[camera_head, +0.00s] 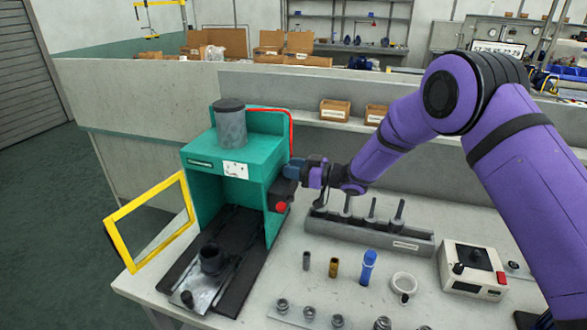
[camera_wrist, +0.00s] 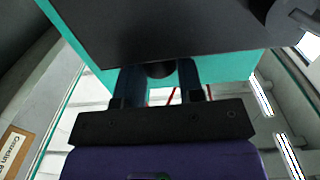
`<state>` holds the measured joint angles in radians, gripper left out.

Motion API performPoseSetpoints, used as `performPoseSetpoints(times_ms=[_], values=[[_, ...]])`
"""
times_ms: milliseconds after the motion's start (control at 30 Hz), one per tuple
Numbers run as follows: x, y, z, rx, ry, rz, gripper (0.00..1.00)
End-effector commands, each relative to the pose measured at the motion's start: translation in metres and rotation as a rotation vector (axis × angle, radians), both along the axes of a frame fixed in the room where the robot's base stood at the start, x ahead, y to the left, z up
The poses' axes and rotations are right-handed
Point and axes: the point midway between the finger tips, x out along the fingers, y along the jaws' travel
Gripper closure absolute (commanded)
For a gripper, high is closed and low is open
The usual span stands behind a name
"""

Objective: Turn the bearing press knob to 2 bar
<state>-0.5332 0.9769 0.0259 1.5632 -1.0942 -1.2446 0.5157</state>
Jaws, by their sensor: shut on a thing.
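The bearing press (camera_head: 235,160) is a green frame with a grey cylinder on top, standing on the left of the bench. A dark control box (camera_head: 281,193) with a red button (camera_head: 281,207) sits on its right side. My gripper (camera_head: 292,168) reaches this side from the right, just above the box. In the wrist view my gripper's two fingers (camera_wrist: 158,80) are shut on a dark round knob (camera_wrist: 160,70), one finger on each side. Only a small part of the knob shows. Its scale and pointer are hidden, so the pressure setting cannot be read.
A yellow-framed guard (camera_head: 150,222) stands swung out at the press's left. A grey rack with upright pins (camera_head: 370,232), a blue bottle (camera_head: 368,267), small metal parts and a control box with a joystick (camera_head: 472,270) stand to the right on the bench.

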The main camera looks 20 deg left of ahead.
Motion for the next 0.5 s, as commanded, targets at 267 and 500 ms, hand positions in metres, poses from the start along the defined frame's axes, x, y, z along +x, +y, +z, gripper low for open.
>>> performPoseSetpoints(times_ms=[267,500], values=[[-0.0050,-0.0001,0.0000,0.000,0.004,-0.216,0.88],[-0.0080,0.0014,0.0000,-0.001,0.002,-0.372,0.88]])
